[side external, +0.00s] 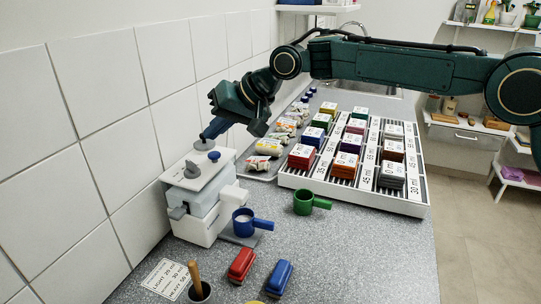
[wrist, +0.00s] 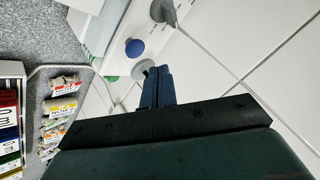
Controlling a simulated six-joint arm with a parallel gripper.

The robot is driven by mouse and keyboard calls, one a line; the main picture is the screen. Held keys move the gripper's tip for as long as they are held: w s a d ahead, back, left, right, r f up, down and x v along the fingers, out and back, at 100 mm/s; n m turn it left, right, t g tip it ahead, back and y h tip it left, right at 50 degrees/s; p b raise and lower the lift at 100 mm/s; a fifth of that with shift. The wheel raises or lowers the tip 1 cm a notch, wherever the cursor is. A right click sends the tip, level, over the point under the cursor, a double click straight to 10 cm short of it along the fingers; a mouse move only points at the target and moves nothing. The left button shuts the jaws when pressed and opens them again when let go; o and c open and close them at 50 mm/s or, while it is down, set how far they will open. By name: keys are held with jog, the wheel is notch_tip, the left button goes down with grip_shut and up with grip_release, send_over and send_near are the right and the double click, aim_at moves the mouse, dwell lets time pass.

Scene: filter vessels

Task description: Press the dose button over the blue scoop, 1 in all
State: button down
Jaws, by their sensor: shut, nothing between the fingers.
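The white dosing machine (side external: 199,205) stands against the tiled wall. On its top are a blue button (side external: 214,155), also seen in the wrist view (wrist: 134,47), and a grey round piece (wrist: 145,67). The blue scoop (side external: 240,229) sits in front of the machine, below its white spout (side external: 234,194), with something whitish inside. My gripper (side external: 205,138) is shut and empty, tilted down over the machine's top. Its fingertips (wrist: 158,70) are close to the grey round piece, beside the blue button; whether they touch anything I cannot tell.
A grey knob (side external: 193,168) stands on the machine's top. A green scoop (side external: 304,203) stands on the counter to the right. A white rack (side external: 353,198) of coloured packs is behind it. Red (side external: 242,265) and blue (side external: 279,278) blocks lie in front. The counter's front right is clear.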

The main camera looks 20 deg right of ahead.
aim_at(219, 155)
jog(key=shift+r, duration=1.55)
jog(key=s+d+r+h, duration=0.2)
jog(key=s+d+r, duration=0.2)
jog(key=s+d, duration=0.6)
jog(key=s+d+r+h, duration=0.25)
jog(key=s+d, duration=0.45)
jog(key=d, duration=0.6)
jog(key=s+d+f+h, duration=0.1)
jog(key=s+d+f, duration=0.2)
jog(key=s, duration=0.5)
jog(key=s+d+f, duration=0.4)
jog(key=s+d, duration=0.2)
jog(key=s, duration=0.3)
jog(key=s+d+f+m+h, duration=0.1)
jog(key=s+d+f, duration=0.2)
jog(key=s+d, duration=0.2)
jog(key=s, duration=0.3)
jog(key=shift+s+f+h, duration=0.15)
jog(key=shift+f+h, duration=0.1)
jog(key=shift+h, duration=0.1)
